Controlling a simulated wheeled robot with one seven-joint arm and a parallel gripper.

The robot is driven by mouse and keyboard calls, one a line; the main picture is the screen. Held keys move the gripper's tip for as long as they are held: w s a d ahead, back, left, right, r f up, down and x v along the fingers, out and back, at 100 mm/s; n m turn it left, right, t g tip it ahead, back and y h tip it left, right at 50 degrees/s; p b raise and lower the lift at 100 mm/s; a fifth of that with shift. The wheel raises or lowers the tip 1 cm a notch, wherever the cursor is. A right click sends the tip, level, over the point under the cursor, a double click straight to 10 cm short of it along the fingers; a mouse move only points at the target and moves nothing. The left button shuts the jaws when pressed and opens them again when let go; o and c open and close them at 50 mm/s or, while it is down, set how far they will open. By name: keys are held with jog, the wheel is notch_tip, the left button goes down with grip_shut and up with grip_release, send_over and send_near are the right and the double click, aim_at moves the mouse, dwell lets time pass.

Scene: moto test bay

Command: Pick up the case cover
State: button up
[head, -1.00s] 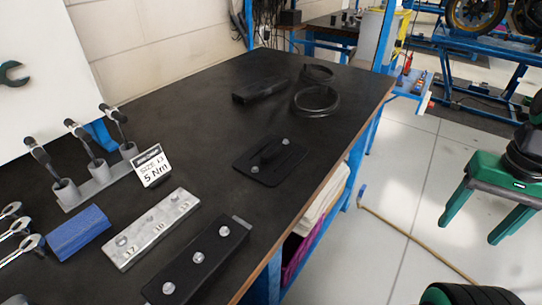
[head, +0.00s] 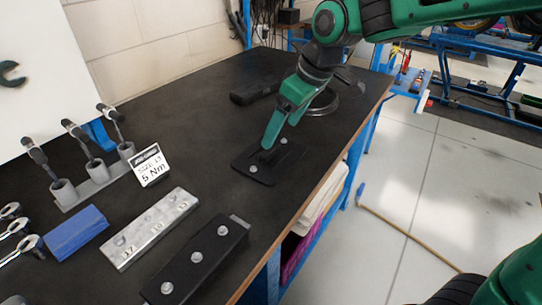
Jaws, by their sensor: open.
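The case cover (head: 246,172) appears to be the flat black plate with a raised middle grip and two silver bolts. It lies flat on the dark bench near the right edge, in the head view. My gripper (head: 271,139) has green fingers pointing down over the plate's raised grip. It is open, and its fingers hide part of the grip and the plate's far side. I cannot tell whether the fingertips touch the grip.
A black bar (head: 254,92) and a black ring (head: 325,104) lie behind the plate. A black block (head: 222,254) with three bolts, a silver numbered block (head: 150,229), a blue block (head: 77,232), a 5 Nm sign (head: 149,166) and a tool holder (head: 97,185) stand front left.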

aim_at(272, 150)
jog(key=shift+w+x, duration=0.1)
jog(key=shift+x, duration=2.05)
jog(key=shift+w+x, duration=0.15)
jog(key=shift+x, duration=2)
jog(key=shift+r, duration=0.15)
jog(key=c, duration=1.5)
